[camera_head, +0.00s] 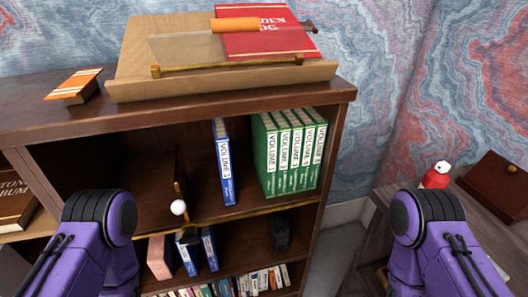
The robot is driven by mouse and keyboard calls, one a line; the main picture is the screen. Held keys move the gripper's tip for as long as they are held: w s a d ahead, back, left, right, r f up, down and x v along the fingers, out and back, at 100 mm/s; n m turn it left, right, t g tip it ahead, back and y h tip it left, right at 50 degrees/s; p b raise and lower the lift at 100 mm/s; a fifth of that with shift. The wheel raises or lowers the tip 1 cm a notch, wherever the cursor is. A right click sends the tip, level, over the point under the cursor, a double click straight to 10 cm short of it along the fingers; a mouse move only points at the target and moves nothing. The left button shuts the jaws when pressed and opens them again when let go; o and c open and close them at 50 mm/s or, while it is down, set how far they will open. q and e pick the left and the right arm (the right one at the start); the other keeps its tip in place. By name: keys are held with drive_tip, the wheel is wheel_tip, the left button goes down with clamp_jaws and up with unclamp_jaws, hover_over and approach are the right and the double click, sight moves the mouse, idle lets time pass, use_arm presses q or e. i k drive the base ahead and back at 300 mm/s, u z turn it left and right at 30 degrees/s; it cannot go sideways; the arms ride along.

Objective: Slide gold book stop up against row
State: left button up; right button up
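A thin, upright, dark gold plate (180,168), which looks like the book stop, stands on the upper shelf left of the books. A white ball (178,207) shows at its foot; I cannot tell whether they are joined. A blue book (224,165) marked VOLUME stands to its right, with a gap between them. Farther right, several green VOLUME books (290,150) stand in a tight row, with a gap between the blue book and them. My two purple arms show at the lower left and lower right, but neither gripper is visible.
A gold strip (262,210) runs along the shelf's front edge. The lower shelf holds a pink book (160,256), blue books (209,249) and a dark object (279,232). A slanted stand (220,90) sits on top. A red bottle (435,176) stands at right.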

sight(179, 206)
drive_tip(key=u, duration=1.6)
drive_tip(key=k, duration=1.25)
drive_tip(key=z, duration=0.5)
drive_tip(key=i, duration=1)
